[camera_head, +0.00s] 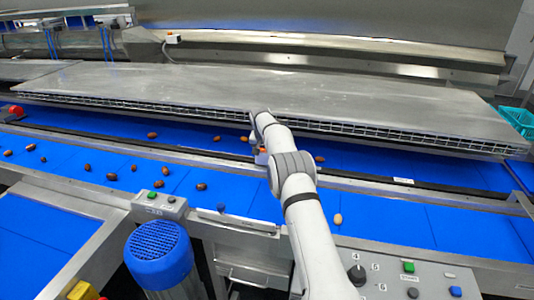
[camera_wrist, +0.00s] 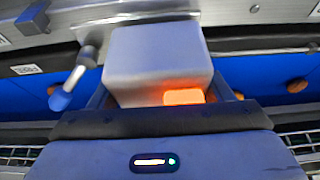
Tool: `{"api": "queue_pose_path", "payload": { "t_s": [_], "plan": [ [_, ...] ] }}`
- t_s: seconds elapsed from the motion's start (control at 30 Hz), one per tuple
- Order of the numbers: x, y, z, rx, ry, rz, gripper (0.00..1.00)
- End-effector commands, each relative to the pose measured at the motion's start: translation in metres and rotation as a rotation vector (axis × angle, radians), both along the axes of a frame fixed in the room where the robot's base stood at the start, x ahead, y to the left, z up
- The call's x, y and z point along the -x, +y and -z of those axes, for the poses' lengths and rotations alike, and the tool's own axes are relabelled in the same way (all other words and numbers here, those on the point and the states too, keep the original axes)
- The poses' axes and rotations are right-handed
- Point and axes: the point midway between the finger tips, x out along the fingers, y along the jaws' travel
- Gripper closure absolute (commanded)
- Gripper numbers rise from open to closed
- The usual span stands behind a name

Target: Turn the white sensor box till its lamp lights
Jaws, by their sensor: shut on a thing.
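The white sensor box (camera_wrist: 155,55) fills the middle of the wrist view. A bright orange lamp (camera_wrist: 184,96) on its near lower edge glows and tints the face around it. My gripper (camera_wrist: 160,95) is shut on the box, with a dark finger at each side of it. In the head view my gripper (camera_head: 260,148) is at the far belt, beside the long steel cover, and mostly hides the box. A small orange spot shows there.
A metal lever with a blue end (camera_wrist: 62,99) stands close left of the box. Brown dates lie on the blue belts (camera_head: 90,150). The steel cover (camera_head: 270,90) stretches behind my arm. A button panel (camera_head: 400,275) is at the front right.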

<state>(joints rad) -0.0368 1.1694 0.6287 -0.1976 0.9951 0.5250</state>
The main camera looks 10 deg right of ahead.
Motion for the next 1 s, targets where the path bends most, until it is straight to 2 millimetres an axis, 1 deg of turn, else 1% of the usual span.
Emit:
{"api": "queue_pose_path", "payload": {
  "t_s": [0.07, 0.1, 0.33, 0.37, 0.57, 0.67, 0.87, 0.9, 1.0],
  "plan": [
    [0.0, -0.001, 0.0, 0.002, -0.001, -0.001, 0.5],
    [0.0, -0.001, 0.0, 0.001, -0.002, -0.001, 0.26],
    [0.0, -0.001, 0.0, 0.001, -0.001, -0.001, 0.07],
    [0.0, -0.001, 0.0, 0.001, -0.001, -0.002, 0.05],
    [0.0, 0.0, 0.0, 0.001, -0.001, -0.002, 0.05],
    [0.001, 0.0, -0.004, 0.0, -0.001, -0.002, 0.05],
    [0.01, 0.004, -0.026, 0.001, -0.002, -0.002, 0.05],
    [0.012, 0.005, -0.034, 0.001, -0.003, -0.001, 0.05],
    [0.018, 0.007, -0.048, 0.001, -0.003, -0.001, 0.05]
  ]
}}
